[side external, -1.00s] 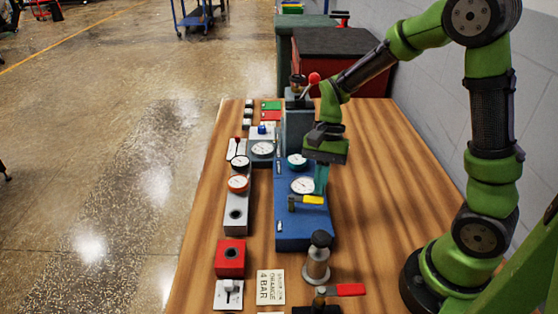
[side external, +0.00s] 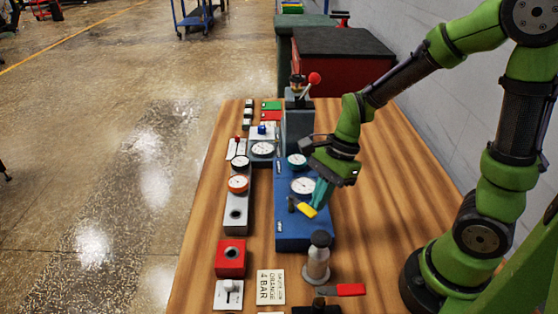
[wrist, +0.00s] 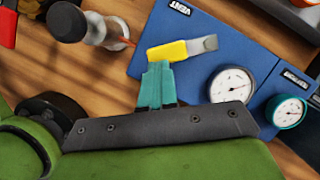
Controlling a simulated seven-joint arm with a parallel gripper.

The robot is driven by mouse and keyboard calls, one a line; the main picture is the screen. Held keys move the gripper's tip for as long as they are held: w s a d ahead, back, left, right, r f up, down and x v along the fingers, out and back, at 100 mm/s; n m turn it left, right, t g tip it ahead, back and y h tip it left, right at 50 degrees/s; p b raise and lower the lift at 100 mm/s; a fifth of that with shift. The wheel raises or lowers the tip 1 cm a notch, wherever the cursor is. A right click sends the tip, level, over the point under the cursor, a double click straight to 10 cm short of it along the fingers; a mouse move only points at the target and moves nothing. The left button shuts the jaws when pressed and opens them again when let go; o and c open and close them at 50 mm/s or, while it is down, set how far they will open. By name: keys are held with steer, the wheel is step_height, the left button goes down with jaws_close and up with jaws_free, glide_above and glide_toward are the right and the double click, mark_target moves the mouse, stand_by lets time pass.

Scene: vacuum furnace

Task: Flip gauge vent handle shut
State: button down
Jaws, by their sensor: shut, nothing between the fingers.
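The vent handle (side external: 306,210) has a yellow grip on a short metal lever. It sits on the blue gauge block (side external: 290,240), its grip pointing diagonally toward the lower right in the side view. In the wrist view the yellow grip (wrist: 167,51) lies just beyond my fingertips, with a "VENT" label (wrist: 180,8) printed on the block nearby. My gripper (side external: 318,200) has teal fingers that are shut and empty. The fingertips (wrist: 157,70) are against or very close to the side of the yellow grip; exact contact is unclear.
A white dial gauge (side external: 303,186) and a teal-rimmed gauge (side external: 297,160) stand behind the handle. A dark-topped bottle-like valve (side external: 317,258) and a red-handled valve (side external: 345,290) stand in front. The table's right side is clear.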

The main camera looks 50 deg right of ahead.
mark_target(310, 215)
steer(key=shift+s+a, duration=0.2)
steer(key=shift+a, duration=1)
steer(key=shift+w+a, duration=0.1)
steer(key=shift+a, duration=0.45)
steer(key=shift+w+a, duration=0.1)
steer(key=shift+a, duration=0.05)
steer(key=shift+s+d, duration=1.55)
steer(key=s+a+v, duration=0.1)
steer(key=v, duration=0.8)
steer(key=shift+s+r, duration=0.4)
steer(key=shift+r, duration=0.15)
